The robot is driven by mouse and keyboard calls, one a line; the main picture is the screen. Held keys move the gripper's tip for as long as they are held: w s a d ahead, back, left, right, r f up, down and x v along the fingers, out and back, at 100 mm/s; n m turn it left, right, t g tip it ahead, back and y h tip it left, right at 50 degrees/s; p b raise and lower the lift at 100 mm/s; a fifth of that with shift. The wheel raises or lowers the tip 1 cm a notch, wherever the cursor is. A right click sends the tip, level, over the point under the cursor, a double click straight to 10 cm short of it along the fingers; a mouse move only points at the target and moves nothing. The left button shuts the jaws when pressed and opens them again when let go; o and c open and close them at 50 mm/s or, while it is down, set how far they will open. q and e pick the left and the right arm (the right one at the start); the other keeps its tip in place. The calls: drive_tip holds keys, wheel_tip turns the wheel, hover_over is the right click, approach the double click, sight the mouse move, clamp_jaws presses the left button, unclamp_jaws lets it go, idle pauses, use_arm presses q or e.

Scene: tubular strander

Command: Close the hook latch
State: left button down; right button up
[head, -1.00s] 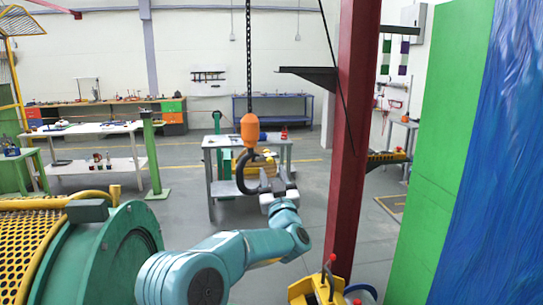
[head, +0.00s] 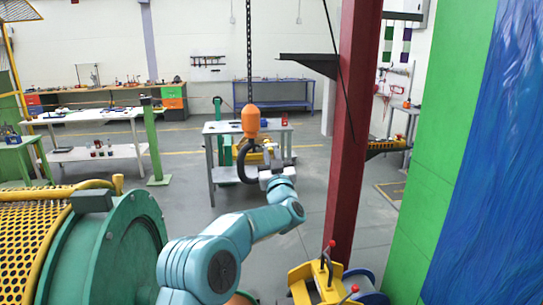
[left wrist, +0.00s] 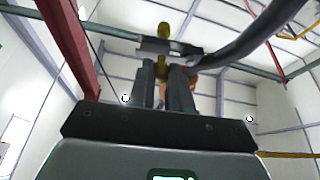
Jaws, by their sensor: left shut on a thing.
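A dark curved hook (head: 243,168) hangs under an orange block (head: 250,121) on a chain. My left gripper (head: 267,176) is at the right, open side of the hook. In the left wrist view, the fingers of my left gripper (left wrist: 166,78) are closed around a small yellow piece, which looks like the hook latch (left wrist: 160,66). A dark crosspiece and a yellow knob show just beyond the fingertips. The hook's dark curve (left wrist: 250,38) sweeps off to the right. The fingers hide much of the latch, so its exact angle cannot be told. My right gripper is not in view.
A dark red column (head: 352,130) stands right of the hook. A green drum machine (head: 120,245) is at the lower left. A grey table (head: 215,130) stands behind the hook. A yellow fixture with red knobs (head: 322,280) is at the lower right.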

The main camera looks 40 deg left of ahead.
use_arm(q)
drive_tip(key=shift+s+a+f+m+t+h+b, duration=0.5)
drive_tip(key=shift+m+h, duration=0.85)
drive_tip(key=shift+m, duration=1.9)
drive_tip(key=shift+s+a+f+m+t+h+b, duration=0.2)
drive_tip(key=shift+f+m+t+h+b, duration=0.8)
drive_tip(key=shift+m, duration=2.3)
drive_tip(key=shift+s+a+f+m+t+h+b, duration=0.15)
drive_tip(key=shift+s+m+t+h+b, duration=0.3)
drive_tip(key=shift+m+h, duration=2)
drive_tip(key=shift+r+m+y, duration=0.1)
drive_tip(key=shift+m+y, duration=0.5)
drive_tip(key=shift+m, duration=0.4)
drive_tip(key=c, duration=1.1)
unclamp_jaws()
drive_tip(key=shift+a, duration=0.1)
drive_tip(key=shift+o, duration=0.2)
